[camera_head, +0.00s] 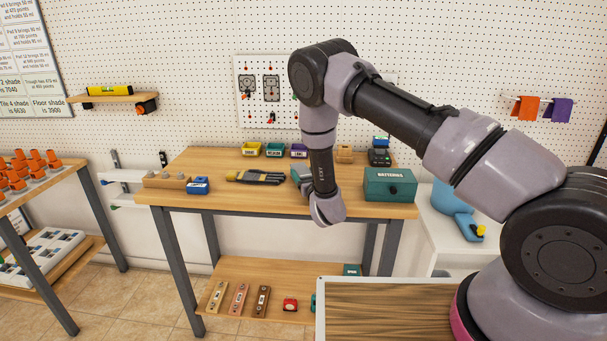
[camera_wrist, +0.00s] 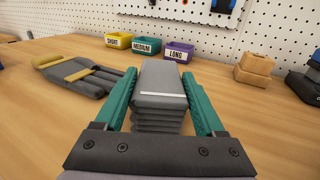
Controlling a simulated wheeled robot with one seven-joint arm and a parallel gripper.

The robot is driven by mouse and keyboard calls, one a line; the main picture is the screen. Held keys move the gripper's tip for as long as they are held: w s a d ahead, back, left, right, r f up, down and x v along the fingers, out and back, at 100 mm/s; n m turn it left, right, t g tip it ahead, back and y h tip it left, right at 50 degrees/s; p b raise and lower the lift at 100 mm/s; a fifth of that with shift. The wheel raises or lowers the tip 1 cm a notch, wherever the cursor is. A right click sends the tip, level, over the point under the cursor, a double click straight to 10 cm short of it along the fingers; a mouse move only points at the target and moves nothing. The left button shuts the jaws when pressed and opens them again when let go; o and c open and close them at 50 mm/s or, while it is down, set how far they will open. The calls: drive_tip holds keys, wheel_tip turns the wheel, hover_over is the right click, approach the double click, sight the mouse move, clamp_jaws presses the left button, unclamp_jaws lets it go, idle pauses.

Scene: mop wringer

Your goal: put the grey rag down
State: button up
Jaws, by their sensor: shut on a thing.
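The grey rag (camera_wrist: 162,80) shows in the wrist view as a thick folded block with layered edges and a white stripe across it. My gripper (camera_wrist: 160,76) is shut on it, with one teal finger along each side. The rag is over the wooden workbench (camera_wrist: 50,135); I cannot tell whether its underside touches the top. In the head view my arm reaches down over the bench (camera_head: 225,205), and the wrist hides most of the gripper and rag.
Grey-and-yellow gloves (camera_wrist: 78,72) lie to the left. Bins marked SHORT (camera_wrist: 118,41), MEDIUM (camera_wrist: 146,46) and LONG (camera_wrist: 178,53) stand behind. A wooden block (camera_wrist: 255,68) is at right. A green BATTERIES box (camera_head: 390,185) stands near the bench's right end. Bare wood lies between gloves and rag.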

drive_tip(key=shift+f, duration=0.1)
drive_tip(key=o, duration=1.3)
